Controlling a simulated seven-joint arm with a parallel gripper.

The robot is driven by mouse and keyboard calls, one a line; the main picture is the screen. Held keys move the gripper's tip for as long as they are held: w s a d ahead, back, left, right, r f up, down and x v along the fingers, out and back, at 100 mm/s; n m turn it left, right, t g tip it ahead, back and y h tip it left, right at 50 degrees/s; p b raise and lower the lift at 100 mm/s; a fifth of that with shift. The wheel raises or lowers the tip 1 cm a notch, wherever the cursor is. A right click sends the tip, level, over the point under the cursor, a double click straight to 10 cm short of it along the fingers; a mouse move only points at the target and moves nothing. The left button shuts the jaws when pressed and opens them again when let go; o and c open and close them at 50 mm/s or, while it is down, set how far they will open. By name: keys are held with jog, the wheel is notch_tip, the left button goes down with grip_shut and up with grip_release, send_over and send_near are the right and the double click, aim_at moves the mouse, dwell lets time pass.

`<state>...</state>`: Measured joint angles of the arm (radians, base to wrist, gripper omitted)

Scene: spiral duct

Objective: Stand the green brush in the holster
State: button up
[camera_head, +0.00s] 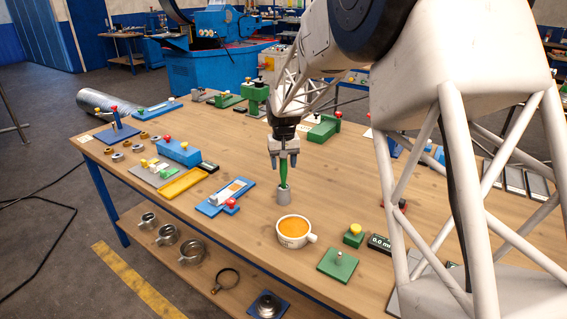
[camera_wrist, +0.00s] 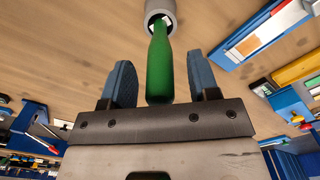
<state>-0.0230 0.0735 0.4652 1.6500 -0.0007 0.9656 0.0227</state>
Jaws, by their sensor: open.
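The green brush (camera_head: 283,172) stands upright in the head view, its lower end inside the mouth of the small grey holster (camera_head: 284,196) on the table. In the wrist view the green handle (camera_wrist: 159,68) runs from between my fingers into the round grey holster (camera_wrist: 160,8). My gripper (camera_head: 284,160) is above the holster with its fingers apart on either side of the handle. In the wrist view my gripper (camera_wrist: 160,85) shows gaps between both blue-grey fingers and the handle. How deep the brush sits is hidden by the holster wall.
A white pot with orange contents (camera_head: 293,229) stands just in front of the holster. A blue fixture (camera_head: 226,196) and yellow tray (camera_head: 183,184) lie to the left. A green block with a yellow knob (camera_head: 353,235) and a green plate (camera_head: 338,264) are at front right.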

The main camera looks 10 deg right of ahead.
jog(key=shift+r, duration=3.9)
jog(key=shift+s+r, duration=0.25)
jog(key=shift+s, duration=0.15)
jog(key=s+d+r+t, duration=0.1)
jog(key=s+r, duration=0.2)
jog(key=s, duration=1.4)
jog(key=s+d+r+t, duration=0.1)
jog(key=s+r, duration=0.3)
jog(key=s, duration=1.3)
jog(key=s+f, duration=0.4)
jog(key=s, duration=0.9)
jog(key=shift+t, duration=0.4)
jog(key=shift+d, duration=0.1)
